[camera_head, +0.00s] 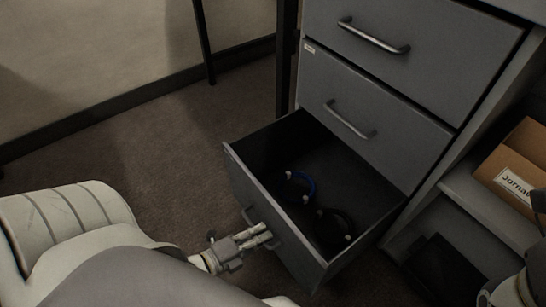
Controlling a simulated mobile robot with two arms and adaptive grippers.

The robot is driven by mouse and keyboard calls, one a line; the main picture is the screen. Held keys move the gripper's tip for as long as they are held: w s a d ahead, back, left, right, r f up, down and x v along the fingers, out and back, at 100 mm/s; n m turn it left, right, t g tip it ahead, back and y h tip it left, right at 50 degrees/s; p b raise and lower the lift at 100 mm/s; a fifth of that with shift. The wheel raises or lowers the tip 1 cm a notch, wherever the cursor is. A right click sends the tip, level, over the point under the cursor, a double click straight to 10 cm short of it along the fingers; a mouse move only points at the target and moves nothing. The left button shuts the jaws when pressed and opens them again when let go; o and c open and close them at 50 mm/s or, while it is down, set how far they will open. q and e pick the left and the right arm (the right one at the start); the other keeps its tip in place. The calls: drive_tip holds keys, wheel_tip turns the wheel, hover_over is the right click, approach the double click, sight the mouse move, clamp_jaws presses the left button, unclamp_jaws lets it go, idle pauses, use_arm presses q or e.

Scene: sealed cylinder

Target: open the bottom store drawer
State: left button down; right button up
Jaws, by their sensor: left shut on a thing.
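The bottom drawer (325,268) of the grey cabinet stands pulled out, and its dark inside shows. My left gripper (262,237) is at the drawer's front panel, shut on the drawer handle (249,213), which it mostly hides. Inside the drawer lie a blue ring-shaped thing (309,186) and a black ring-shaped thing (347,222), both with small pale parts. My right gripper cannot be made out; only part of what seems to be my right arm shows at the lower right edge.
Two shut drawers, the middle one (400,147) and the upper one (440,55), are above, with bar handles. At right, a shelf (480,207) holds a labelled cardboard box (519,165). A dark thin leg (204,45) stands at the back. Brown carpet (175,150) is clear left of the drawer.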

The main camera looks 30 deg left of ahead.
use_arm(q)
drive_tip(key=shift+s+a, duration=0.2)
drive_tip(key=shift+s, duration=0.45)
drive_tip(key=c, duration=1.5)
unclamp_jaws()
drive_tip(key=v, duration=1.2)
drive_tip(key=shift+f, duration=0.1)
